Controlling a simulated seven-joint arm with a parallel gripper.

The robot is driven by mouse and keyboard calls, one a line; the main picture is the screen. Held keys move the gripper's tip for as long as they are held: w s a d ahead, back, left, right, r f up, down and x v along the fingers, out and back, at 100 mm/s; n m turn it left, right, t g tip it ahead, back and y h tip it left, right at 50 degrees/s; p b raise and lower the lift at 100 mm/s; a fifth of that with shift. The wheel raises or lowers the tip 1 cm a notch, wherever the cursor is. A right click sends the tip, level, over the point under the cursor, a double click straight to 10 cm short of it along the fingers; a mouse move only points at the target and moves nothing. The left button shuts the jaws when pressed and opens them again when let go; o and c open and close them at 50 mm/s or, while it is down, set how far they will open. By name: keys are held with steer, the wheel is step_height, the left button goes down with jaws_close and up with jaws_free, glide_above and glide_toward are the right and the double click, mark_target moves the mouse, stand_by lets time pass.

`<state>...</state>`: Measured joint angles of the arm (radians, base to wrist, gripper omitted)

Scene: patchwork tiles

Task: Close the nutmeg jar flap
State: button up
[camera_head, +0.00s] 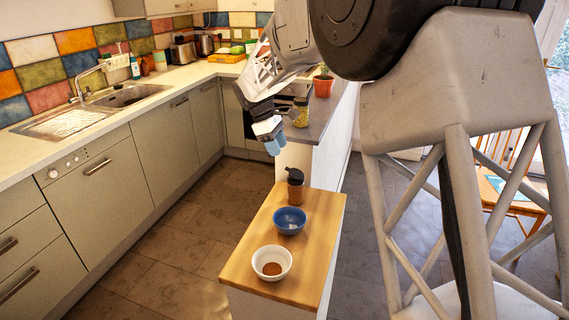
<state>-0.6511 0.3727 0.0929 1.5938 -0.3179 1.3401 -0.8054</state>
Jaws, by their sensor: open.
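A small jar with brown contents and a black top (295,184) stands upright at the far end of the wooden counter top (248,262). It looks like the nutmeg jar. A dark piece, seemingly its flap (293,172), sticks up at an angle to the left of the top; it is too small to tell exactly how far it is raised. My gripper (275,146), with blue fingertips, is above and a little left of the jar in the picture, apart from it. It is open, and nothing shows between its fingers.
A blue bowl (290,220) and a white bowl with brown powder (271,263) stand nearer on the wooden top. Behind, a greenish jar (301,113) and a potted plant (323,86) stand on the dark counter. Floor lies open at left.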

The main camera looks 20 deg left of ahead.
mark_target(287, 168)
steer(key=shift+x, duration=3.2)
jaws_close()
